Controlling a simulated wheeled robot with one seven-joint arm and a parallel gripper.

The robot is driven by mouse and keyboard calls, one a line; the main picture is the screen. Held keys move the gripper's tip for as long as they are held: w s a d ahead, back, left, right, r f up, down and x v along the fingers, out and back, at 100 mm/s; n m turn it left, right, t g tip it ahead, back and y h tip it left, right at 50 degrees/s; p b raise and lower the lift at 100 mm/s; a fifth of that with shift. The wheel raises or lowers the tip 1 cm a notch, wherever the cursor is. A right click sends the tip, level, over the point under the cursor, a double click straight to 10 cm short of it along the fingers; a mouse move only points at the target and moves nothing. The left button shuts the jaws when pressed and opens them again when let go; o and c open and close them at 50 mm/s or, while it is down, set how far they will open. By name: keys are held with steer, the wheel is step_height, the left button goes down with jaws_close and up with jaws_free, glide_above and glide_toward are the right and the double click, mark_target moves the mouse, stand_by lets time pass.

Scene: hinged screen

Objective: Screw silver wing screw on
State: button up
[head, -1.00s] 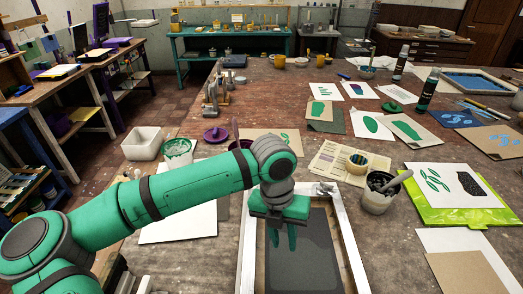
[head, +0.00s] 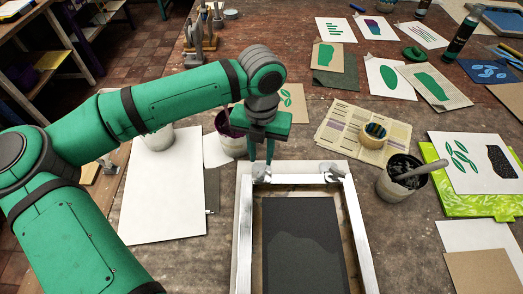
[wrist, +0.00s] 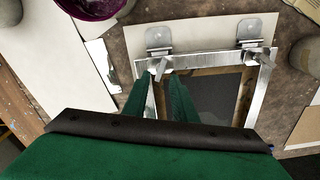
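A hinged screen frame (head: 243,230), silver with a dark mesh, lies on the table. Two hinge clamps with silver wing screws are at its far edge. The left wing screw (wrist: 160,70) is partly behind my fingers in the head view. The right wing screw (head: 328,173) also shows in the wrist view (wrist: 262,57). My gripper (head: 261,158) points down over the left hinge corner. Its two green fingers are apart and appear empty. In the wrist view, the left wing screw is just beyond the gap between the fingertips (wrist: 158,84); I cannot tell whether they touch it.
A purple-rimmed pot (head: 230,135) stands behind left of my gripper. A grey ink pot (head: 398,185) with a spatula and a tape roll (head: 373,134) on newspaper (head: 345,130) are to the right. White paper (head: 160,200) lies left of the frame.

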mark_target(262, 171)
steer(key=shift+f, duration=0.45)
steer(key=f, duration=0.5)
steer(key=shift+s+d+f, duration=0.1)
steer(key=shift+s+f, duration=0.05)
steer(key=shift+s, duration=0.15)
steer(key=shift+f, duration=0.1)
jaws_close()
steer(key=m, duration=0.3)
steer(key=shift+w, duration=0.1)
steer(key=m, duration=0.5)
steer(key=shift+m, duration=0.3)
steer(key=m, duration=2.1)
steer(key=shift+o, duration=1)
jaws_free()
